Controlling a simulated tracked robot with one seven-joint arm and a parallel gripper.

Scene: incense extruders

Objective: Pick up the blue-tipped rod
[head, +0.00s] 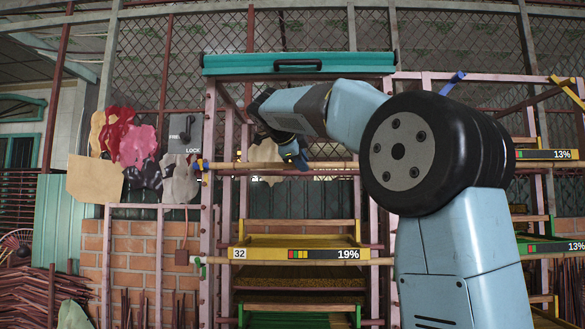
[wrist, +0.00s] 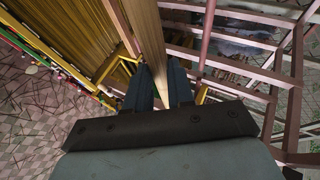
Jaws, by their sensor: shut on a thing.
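The blue-tipped rod (head: 330,165) is a pale wooden bar lying level across the pink rack, with its blue end (head: 204,164) at the left post. My gripper (head: 294,158) reaches down to the rod from above, right of the blue end. In the wrist view, the wooden rod (wrist: 150,36) runs up from between the two dark fingers of my gripper (wrist: 161,80). The fingers are shut on it. The blue tip is not visible in the wrist view. In the head view, my arm hides what lies behind it on the right.
A lower rod (head: 215,260) crosses the rack by a yellow bar marked 32 and 19% (head: 300,254). Pink posts (head: 209,200) stand close beside my gripper. A teal bar (head: 230,64) spans the top. A LOCK panel (head: 186,132) hangs at left. More racks stand at right.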

